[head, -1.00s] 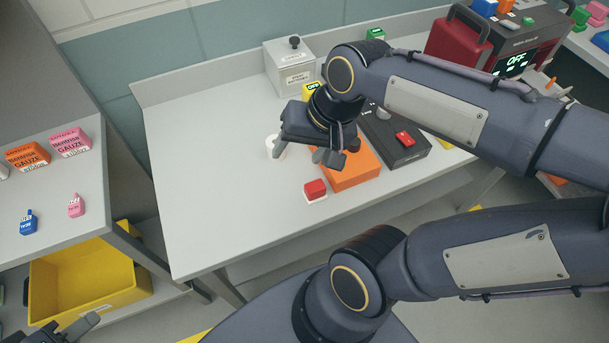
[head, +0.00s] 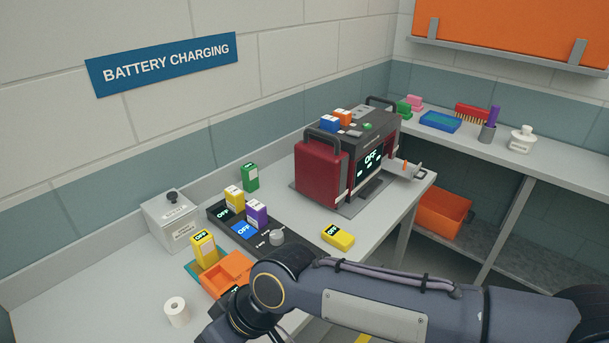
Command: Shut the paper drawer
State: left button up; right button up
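A dark grey and red device (head: 345,160) with a lit "OFF" screen stands at the back right of the bench. A pale drawer-like tray (head: 408,169) sticks out at its right side, with small orange and grey items by it; I take it for the paper drawer, but its details are small. My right arm crosses the bottom of the head view from the right. My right gripper (head: 224,326) is low in the view, left of and well apart from the device; its fingers are hidden or cut off. My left gripper is not in view.
A charger (head: 245,228) holds several coloured batteries. Near it are an orange box (head: 229,273), a yellow battery (head: 338,236), a lidded grey box (head: 170,220) and a white roll (head: 176,311). An orange bin (head: 442,213) sits below the right shelf.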

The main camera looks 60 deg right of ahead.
aim_at(409, 173)
jog(key=k+l+z, duration=0.25)
jog(key=k+l, duration=0.25)
jog(key=k, duration=0.2)
jog(key=z, duration=2.1)
jog(key=i+l+u, duration=0.65)
jog(key=l, duration=0.3)
jog(key=i, duration=0.1)
